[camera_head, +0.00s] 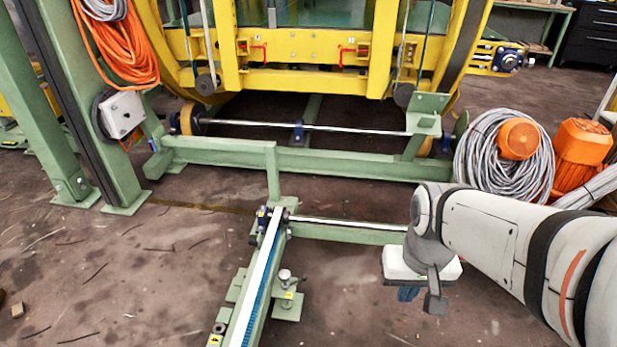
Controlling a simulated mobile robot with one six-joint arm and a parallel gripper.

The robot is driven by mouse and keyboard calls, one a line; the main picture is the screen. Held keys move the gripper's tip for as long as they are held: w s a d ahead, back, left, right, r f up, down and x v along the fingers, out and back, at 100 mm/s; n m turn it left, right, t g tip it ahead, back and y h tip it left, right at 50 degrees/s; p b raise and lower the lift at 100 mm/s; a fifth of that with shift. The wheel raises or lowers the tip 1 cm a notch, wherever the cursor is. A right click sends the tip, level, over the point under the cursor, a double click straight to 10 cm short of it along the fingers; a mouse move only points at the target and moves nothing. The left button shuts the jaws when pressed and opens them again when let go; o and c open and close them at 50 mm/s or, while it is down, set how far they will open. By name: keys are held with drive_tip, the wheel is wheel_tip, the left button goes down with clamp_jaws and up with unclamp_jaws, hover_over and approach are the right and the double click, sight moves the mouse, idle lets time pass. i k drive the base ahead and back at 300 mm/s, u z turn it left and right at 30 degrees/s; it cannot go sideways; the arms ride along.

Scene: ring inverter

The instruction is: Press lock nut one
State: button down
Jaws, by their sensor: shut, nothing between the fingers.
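My arm reaches in from the right edge, and my gripper (409,292) hangs below its pale wrist, pointing down. Only a small part of the gripper shows under the white housing; it is shut and holds nothing. A light metal knob on a stud (285,276) stands on a green foot plate (287,308) beside the rail, left of my gripper and clearly apart from it. It may be a lock nut, but no number is readable, so I cannot tell whether it is lock nut one.
A green rail with a white and blue strip (262,270) runs toward the front. The yellow ring frame (300,80) stands on a green base (330,163) behind. Grey cable coils (490,165) lie at right. An orange cable (130,50) hangs at left. The floor (110,270) at front left is mostly open.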

sight(303, 278)
drive_tip(key=z, duration=0.1)
drive_tip(key=i, duration=0.95)
drive_tip(key=u, duration=0.05)
